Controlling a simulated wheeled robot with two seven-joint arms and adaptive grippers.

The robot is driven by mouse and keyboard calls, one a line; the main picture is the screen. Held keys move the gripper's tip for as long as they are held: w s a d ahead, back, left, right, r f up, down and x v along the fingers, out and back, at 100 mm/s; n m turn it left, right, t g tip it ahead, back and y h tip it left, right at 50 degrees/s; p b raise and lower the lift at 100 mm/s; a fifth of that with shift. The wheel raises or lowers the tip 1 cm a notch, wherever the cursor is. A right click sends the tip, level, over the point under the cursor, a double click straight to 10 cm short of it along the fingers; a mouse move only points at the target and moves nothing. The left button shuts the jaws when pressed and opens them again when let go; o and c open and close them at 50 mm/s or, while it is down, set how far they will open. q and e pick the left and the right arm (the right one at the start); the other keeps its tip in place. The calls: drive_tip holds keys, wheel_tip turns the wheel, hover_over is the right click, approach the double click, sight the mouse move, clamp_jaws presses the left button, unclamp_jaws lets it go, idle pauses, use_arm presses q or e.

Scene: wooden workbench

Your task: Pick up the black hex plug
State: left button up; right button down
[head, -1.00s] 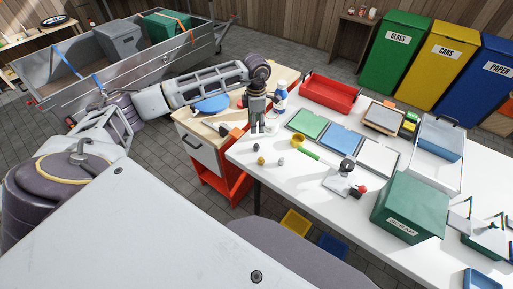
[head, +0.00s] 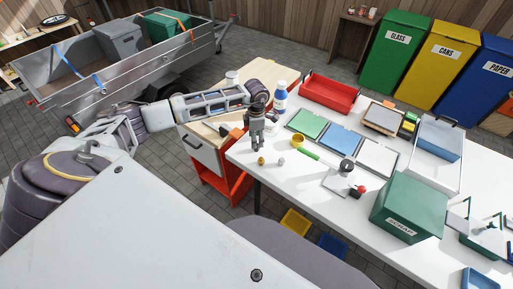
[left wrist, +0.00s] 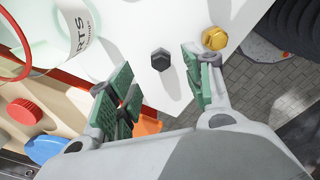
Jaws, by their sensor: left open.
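The black hex plug (left wrist: 160,60) stands on the white tabletop in the left wrist view, between the tips of my left gripper's (left wrist: 157,78) green-padded fingers. The fingers are open and apart from it on both sides. In the head view my left gripper (head: 257,147) points down at the near left corner of the white table, and it hides the black plug there. A brass hex plug (left wrist: 215,38) lies just beyond the right finger; it also shows in the head view (head: 261,160). My right gripper is in neither view.
A silver plug (head: 281,162), a yellow ring (head: 297,140) and a green cylinder (head: 309,154) are close by. A blue-and-white bottle (head: 280,97) and red tray (head: 331,93) stand behind. The table edge is close in front. A wooden-topped cabinet (head: 205,152) adjoins at left.

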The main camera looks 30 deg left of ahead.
drive_tip(key=shift+w, duration=0.25)
use_arm(q)
drive_tip(key=shift+d+f, duration=0.1)
drive_tip(key=shift+f, duration=0.35)
wheel_tip(320, 180, down, 4)
drive_tip(key=shift+r+p, duration=0.2)
drive_tip(key=shift+p, duration=0.25)
drive_tip(key=shift+f, duration=0.35)
use_arm(e)
drive_tip(key=shift+s+a+r, duration=0.2)
drive_tip(key=shift+s, duration=0.25)
drive_tip(key=shift+s+a+r, duration=0.2)
drive_tip(key=shift+s, duration=0.25)
drive_tip(key=shift+w, duration=0.4)
use_arm(q)
clamp_jaws()
use_arm(e)
drive_tip(key=shift+w, duration=0.1)
